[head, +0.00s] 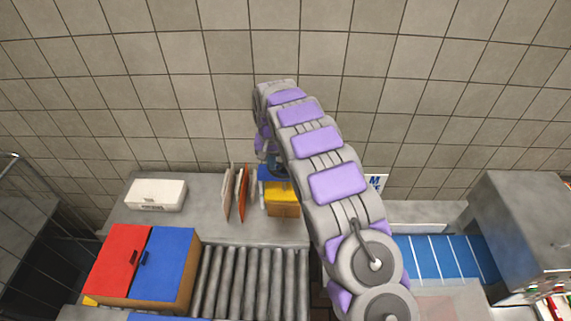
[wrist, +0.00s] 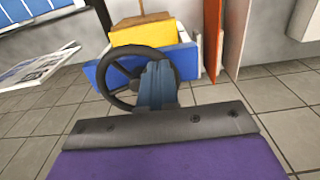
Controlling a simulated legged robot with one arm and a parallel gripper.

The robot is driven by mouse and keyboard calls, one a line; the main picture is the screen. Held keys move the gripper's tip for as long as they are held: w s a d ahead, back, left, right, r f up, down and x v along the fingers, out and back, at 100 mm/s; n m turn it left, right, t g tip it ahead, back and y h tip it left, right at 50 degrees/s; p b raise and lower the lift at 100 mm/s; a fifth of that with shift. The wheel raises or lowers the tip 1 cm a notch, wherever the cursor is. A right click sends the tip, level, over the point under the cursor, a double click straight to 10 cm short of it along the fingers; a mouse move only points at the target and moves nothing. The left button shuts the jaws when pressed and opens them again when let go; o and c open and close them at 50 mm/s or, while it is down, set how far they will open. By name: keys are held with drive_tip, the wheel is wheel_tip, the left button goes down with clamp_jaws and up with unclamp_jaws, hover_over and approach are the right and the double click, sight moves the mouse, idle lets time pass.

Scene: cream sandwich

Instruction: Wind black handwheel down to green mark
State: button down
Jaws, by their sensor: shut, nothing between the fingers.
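The black handwheel (wrist: 106,88) shows in the wrist view, left of the middle, as a dark ring with spokes. My gripper (wrist: 158,66) is shut, with nothing between its fingers, and covers the right part of the wheel. I cannot tell whether the fingers touch the rim or stay in front of it. In the head view my gripper (head: 277,165) is small and partly covered by my arm, near the yellow box. The handwheel cannot be made out there. No green mark can be seen in either view.
Behind the wheel are a blue panel (wrist: 187,60) and a yellow box (wrist: 143,33), also in the head view (head: 283,193). Upright brown and orange boards (head: 243,193) stand left of it. A roller conveyor (head: 255,283) lies in front; a white box (head: 156,194) sits further left.

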drive_tip(key=shift+s+r, duration=0.2)
drive_tip(key=shift+r, duration=0.45)
drive_tip(key=shift+w+d, duration=0.1)
drive_tip(key=shift+w+d, duration=0.35)
drive_tip(key=shift+d, duration=1.1)
drive_tip(key=shift+w+d, duration=0.35)
drive_tip(key=shift+d, duration=1.1)
drive_tip(key=shift+w+d, duration=0.35)
drive_tip(key=shift+d, duration=1.1)
drive_tip(key=shift+f+b, duration=0.3)
drive_tip(key=shift+f, duration=0.95)
drive_tip(key=shift+s, duration=0.1)
drive_tip(key=shift+s+a, duration=0.25)
drive_tip(key=shift+s, duration=0.25)
drive_tip(key=shift+s+a, duration=0.25)
drive_tip(key=shift+s, duration=0.25)
drive_tip(key=shift+f, duration=0.1)
drive_tip(key=shift+s+a, duration=0.1)
